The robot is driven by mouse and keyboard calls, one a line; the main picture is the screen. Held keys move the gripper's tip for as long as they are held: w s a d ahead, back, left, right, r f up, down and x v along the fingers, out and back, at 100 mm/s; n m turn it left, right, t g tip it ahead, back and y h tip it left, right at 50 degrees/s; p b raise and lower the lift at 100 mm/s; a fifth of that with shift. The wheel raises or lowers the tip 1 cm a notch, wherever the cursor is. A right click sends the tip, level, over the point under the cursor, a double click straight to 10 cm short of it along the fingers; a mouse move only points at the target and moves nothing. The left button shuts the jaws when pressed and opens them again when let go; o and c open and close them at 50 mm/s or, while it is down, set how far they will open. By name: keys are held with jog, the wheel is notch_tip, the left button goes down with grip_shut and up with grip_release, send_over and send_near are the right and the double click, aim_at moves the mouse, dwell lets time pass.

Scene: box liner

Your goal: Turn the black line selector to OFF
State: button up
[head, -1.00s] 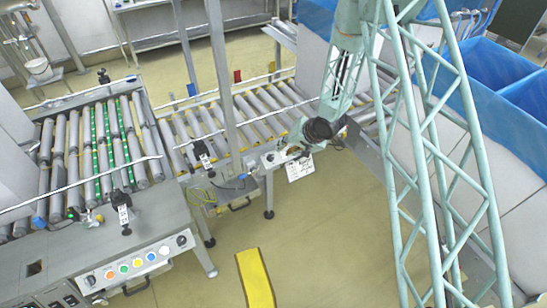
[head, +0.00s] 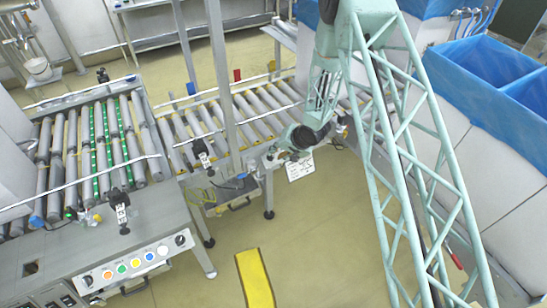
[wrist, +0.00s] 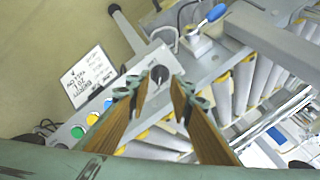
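A black selector knob (wrist: 160,74) sits on the end of a grey control panel (wrist: 165,62) in the wrist view. My gripper (wrist: 159,86) is open, its two brown fingers apart with the knob showing between and just beyond their tips. I cannot tell whether they touch it, nor which mark the knob points at. In the head view, my gripper (head: 297,147) is over the small panel at the conveyor's near side, and my wrist hides the knob there. A white placard (wrist: 88,76) with upside-down writing is beside the panel; it also shows in the head view (head: 300,170).
A blue-handled lever (wrist: 212,18) and a roller conveyor (wrist: 243,85) are close by. Another panel with dark knobs (head: 180,240) stands at left. Open floor lies in front.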

aim_at(272, 156)
jog(key=shift+x, duration=2.1)
jog(key=shift+r, duration=0.1)
grip_shut()
